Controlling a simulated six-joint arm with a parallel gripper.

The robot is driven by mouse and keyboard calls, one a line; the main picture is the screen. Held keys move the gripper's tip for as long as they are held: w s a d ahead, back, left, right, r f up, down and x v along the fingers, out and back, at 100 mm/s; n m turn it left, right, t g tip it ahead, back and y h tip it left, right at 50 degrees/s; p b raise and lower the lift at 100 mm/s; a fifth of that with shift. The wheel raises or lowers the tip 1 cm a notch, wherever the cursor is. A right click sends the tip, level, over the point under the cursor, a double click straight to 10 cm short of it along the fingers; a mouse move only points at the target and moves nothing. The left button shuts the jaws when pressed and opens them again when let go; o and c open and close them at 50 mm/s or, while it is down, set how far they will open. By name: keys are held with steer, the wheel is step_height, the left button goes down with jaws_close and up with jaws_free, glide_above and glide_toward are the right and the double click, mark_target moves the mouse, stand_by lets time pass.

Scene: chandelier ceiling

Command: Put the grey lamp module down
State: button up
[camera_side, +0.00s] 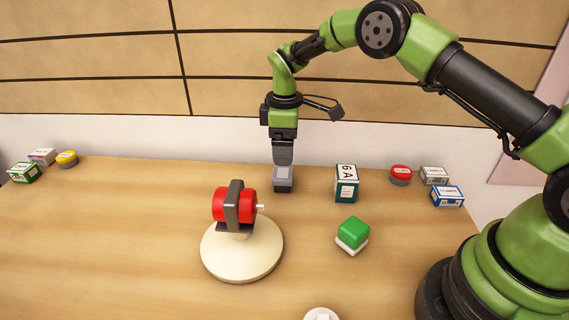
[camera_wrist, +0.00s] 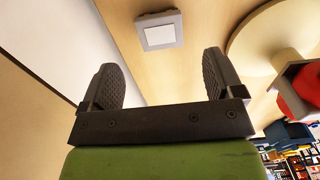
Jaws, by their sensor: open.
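The grey lamp module (camera_side: 283,184) is a small grey block standing on the wooden table, left of a tall teal-and-white box. In the wrist view the module (camera_wrist: 159,31) shows a pale square top inside a grey rim and lies beyond the fingertips. My gripper (camera_side: 283,160) points down above the module. In the wrist view my gripper (camera_wrist: 165,78) has its two dark fingers wide apart, with nothing between them.
A round cream base (camera_side: 242,262) carrying a red-and-dark fixture (camera_side: 238,205) stands front left of the module. A green-topped block (camera_side: 353,232) is front right, and the teal-and-white box (camera_side: 346,184) right. Small boxes and discs lie at both sides.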

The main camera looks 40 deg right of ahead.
steer(key=s+r+m+t, duration=0.1)
steer(key=s+r+m, duration=0.1)
steer(key=s+r, duration=0.35)
steer(key=s+r+m+t+y, duration=0.1)
steer(key=s+r+m, duration=0.1)
steer(key=r, duration=0.6)
steer(key=s+r+m+t, duration=0.1)
steer(key=s+r+m, duration=0.15)
steer(key=r, duration=0.45)
steer(key=s+a+r+m+t+y, duration=0.1)
steer(key=s+m+t, duration=0.3)
steer(key=s, duration=1.4)
steer(key=shift+s+a+r+m, duration=0.15)
steer(key=shift+s+a+m, duration=0.1)
steer(key=shift+m, duration=1)
